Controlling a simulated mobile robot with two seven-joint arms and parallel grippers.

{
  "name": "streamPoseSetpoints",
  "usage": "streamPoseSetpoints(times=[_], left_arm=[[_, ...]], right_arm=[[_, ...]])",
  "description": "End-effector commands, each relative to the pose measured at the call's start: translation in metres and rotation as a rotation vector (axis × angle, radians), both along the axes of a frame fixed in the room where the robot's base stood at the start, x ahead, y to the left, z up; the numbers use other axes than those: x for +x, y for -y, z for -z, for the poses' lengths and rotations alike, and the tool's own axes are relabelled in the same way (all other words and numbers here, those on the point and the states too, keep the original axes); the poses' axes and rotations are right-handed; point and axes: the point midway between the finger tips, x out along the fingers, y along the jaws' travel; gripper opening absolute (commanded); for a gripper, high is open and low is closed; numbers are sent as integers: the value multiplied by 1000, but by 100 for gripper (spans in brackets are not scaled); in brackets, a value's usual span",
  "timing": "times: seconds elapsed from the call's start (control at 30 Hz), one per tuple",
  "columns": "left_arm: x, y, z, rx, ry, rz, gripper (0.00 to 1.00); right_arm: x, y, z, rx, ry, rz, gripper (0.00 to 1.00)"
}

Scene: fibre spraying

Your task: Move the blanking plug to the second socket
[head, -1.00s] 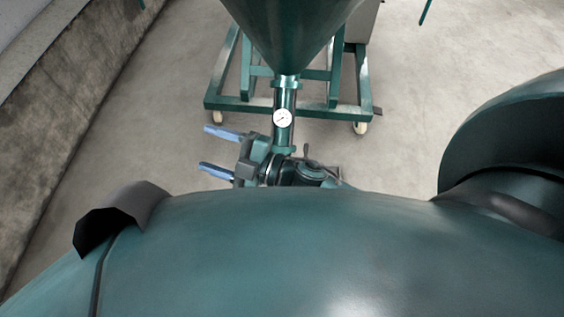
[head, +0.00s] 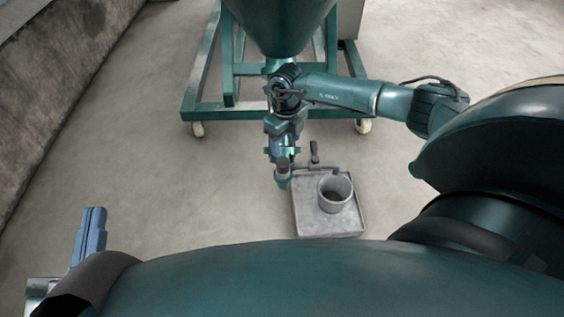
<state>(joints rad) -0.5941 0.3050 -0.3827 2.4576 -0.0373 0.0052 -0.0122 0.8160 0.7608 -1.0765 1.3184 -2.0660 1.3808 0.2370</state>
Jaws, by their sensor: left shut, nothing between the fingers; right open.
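I cannot make out the blanking plug or the second socket with certainty. My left gripper (head: 90,235) is at the lower left, its blue fingers together and nothing seen between them, well away from the pipe. My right gripper (head: 282,148) points down in front of the hopper's pipe, reached by my arm from the right. Its fingers are seen nearly end-on, and it covers most of the pipe. A teal pipe end (head: 283,180) shows just below it; I cannot tell whether they touch.
A teal hopper (head: 280,22) stands on a wheeled frame (head: 208,105) at the back. A small dark lever (head: 314,153) sits right of the pipe end. A grey tray (head: 305,222) with a grey cup (head: 334,195) lies below. Floor to the left is clear.

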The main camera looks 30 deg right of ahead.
Motion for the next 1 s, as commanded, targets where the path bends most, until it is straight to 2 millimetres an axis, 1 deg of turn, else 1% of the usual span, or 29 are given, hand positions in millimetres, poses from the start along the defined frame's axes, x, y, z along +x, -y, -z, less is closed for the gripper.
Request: streamPoseSetpoints(times=[0.03,0.1,0.2,0.37,0.47,0.5,0.63,0.7,0.8,1.0], left_arm=[[1,0,2,-5,20,4,0],[2,0,-2,-9,45,9,0],[6,-1,-12,-2,111,10,0],[8,-2,-19,2,158,10,0],[10,-3,-25,10,226,11,0],[11,-3,-29,14,268,11,0],[11,-5,-45,27,388,14,0],[10,-5,-51,30,432,14,0],[10,-6,-57,34,464,15,0],[9,-6,-59,33,467,15,0]], right_arm=[[-1,0,16,1,-2,1,62],[-1,-1,28,1,-2,1,62],[0,-1,39,3,0,0,62],[0,-2,48,3,0,-1,62],[-1,-5,61,5,0,-2,62],[-1,-7,69,5,0,-2,62],[-1,-9,87,4,0,0,62],[-1,-9,94,4,0,0,62],[0,-9,97,4,1,0,62],[-1,-9,96,4,1,-1,62]])
